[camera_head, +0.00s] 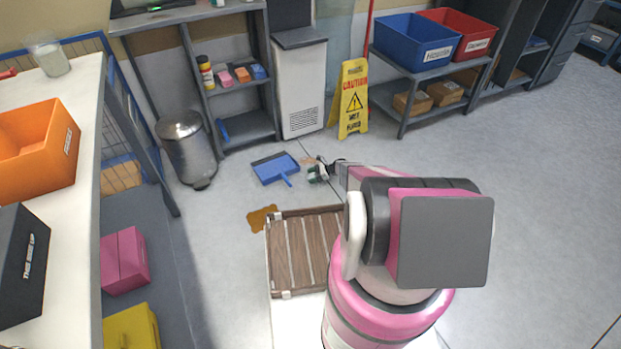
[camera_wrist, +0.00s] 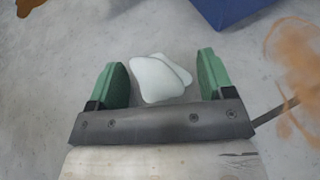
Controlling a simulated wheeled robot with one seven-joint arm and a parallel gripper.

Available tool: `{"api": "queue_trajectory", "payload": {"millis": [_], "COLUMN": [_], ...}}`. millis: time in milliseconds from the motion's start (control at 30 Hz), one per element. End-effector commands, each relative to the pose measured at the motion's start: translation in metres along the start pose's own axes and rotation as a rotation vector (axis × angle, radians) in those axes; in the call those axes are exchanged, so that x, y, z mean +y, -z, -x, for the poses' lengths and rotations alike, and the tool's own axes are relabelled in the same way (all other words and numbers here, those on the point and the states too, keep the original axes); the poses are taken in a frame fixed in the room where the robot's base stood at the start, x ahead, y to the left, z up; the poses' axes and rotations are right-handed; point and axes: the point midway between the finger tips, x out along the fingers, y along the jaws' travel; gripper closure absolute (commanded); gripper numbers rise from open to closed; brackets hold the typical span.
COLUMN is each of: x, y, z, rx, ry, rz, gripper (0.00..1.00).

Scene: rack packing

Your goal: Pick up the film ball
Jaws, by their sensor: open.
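The film ball (camera_wrist: 158,79) is a pale, whitish crumpled lump on the grey floor in the wrist view. It lies between and slightly ahead of the two green fingers of my gripper (camera_wrist: 160,82). The jaws are open, with a gap of floor visible on each side of the ball. In the head view my gripper (camera_head: 320,172) is low over the floor, right of the blue dustpan. The ball is too small to make out clearly there.
A blue dustpan (camera_head: 276,168) lies beside my gripper. A brown stain (camera_head: 262,218) marks the floor near a slatted wooden tray (camera_head: 303,250). A yellow caution sign (camera_head: 353,98) and a metal bin (camera_head: 187,147) stand farther back. The floor at right is clear.

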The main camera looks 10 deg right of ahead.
Motion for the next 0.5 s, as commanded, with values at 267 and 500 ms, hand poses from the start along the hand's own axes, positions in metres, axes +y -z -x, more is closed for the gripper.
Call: {"api": "queue_trajectory", "payload": {"millis": [267,500], "x": [0.0000,-0.0001], "y": [-0.0001,-0.0002], "z": [0.0004,0.0005], "rx": [0.000,0.000], "ry": [0.000,0.000], "rz": [0.000,0.000], "gripper": [0.75,0.76]}}
